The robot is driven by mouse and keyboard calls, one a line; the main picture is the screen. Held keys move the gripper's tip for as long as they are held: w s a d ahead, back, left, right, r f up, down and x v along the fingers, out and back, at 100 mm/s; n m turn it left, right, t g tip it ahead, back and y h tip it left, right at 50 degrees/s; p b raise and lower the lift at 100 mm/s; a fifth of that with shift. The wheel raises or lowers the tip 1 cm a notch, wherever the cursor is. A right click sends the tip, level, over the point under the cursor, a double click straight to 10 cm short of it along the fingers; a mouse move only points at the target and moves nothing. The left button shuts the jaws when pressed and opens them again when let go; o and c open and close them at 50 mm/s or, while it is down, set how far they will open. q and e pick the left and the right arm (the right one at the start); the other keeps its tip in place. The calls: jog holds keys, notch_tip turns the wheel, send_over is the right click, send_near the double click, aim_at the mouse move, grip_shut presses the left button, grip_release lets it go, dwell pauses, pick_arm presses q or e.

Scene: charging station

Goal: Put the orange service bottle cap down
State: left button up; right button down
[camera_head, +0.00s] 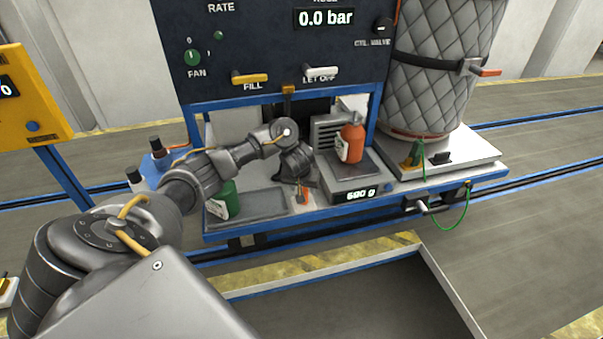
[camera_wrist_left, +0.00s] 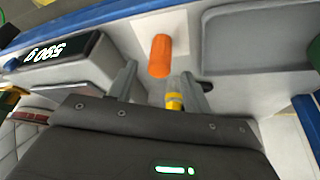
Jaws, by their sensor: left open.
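The orange cap (camera_wrist_left: 160,56) shows in the left wrist view against the pale deck, between the scale and a grey tray. It appears to rest on the deck; the head view is too small to confirm this. My left gripper (camera_wrist_left: 158,82) is open, with one finger on each side below the cap and a visible gap to each. In the head view my left gripper (camera_head: 302,190) points down at the deck just left of the scale. An orange bottle (camera_head: 352,145) stands on the scale (camera_head: 347,190). My right gripper is not in view.
A green bottle (camera_head: 224,201) stands at the left end of the grey tray (camera_head: 262,207). The dark control panel (camera_head: 285,45) rises behind the deck. A quilted tank (camera_head: 440,75) stands at the right. A yellow-tipped part (camera_wrist_left: 174,101) shows between my fingers.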

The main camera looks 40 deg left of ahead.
pick_arm(q)
jog(key=p+v, duration=0.4)
jog(key=v, duration=0.2)
jog(key=shift+r, duration=0.2)
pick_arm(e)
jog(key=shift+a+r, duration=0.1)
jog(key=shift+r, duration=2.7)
pick_arm(q)
jog(key=shift+s+f, duration=0.1)
jog(key=shift+f, duration=0.05)
